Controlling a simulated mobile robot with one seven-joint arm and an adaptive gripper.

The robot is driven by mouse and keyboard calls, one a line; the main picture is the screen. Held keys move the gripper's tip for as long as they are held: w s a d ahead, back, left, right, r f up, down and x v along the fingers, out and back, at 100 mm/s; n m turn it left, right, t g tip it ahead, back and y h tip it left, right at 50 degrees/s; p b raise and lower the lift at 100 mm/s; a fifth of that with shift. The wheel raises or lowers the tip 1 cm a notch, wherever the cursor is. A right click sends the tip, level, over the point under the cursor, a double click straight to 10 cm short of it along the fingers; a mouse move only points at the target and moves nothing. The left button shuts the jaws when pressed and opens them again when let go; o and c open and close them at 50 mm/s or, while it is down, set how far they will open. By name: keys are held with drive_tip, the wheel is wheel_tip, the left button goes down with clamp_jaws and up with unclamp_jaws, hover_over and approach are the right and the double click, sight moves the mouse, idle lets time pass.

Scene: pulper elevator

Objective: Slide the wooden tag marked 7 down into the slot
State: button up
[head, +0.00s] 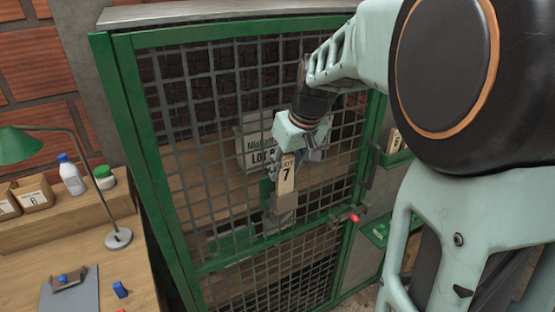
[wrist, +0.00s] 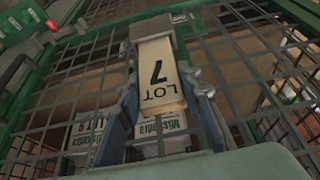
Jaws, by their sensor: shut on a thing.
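A grey holder block (head: 281,212) sits on the gate right below the tag and shows at the top of the wrist view (wrist: 151,28). The tag's lower end meets the holder's mouth. The slot itself is hidden, so I cannot tell how deep the tag sits.
The green-framed mesh gate (head: 124,85) stands behind the holder. A red-knobbed latch (head: 354,218) is to the right. At left, a wooden bench holds a green lamp (head: 118,238), a white bottle (head: 72,178) and small boxes (head: 34,193).

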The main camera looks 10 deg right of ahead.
drive_tip(key=shift+f+b, duration=1.1)
drive_tip(key=shift+f, duration=0.3)
idle(0.5)
drive_tip(key=o, duration=1.2)
drive_tip(key=v, duration=1.2)
drive_tip(key=shift+r, duration=0.1)
drive_tip(key=shift+d, duration=0.15)
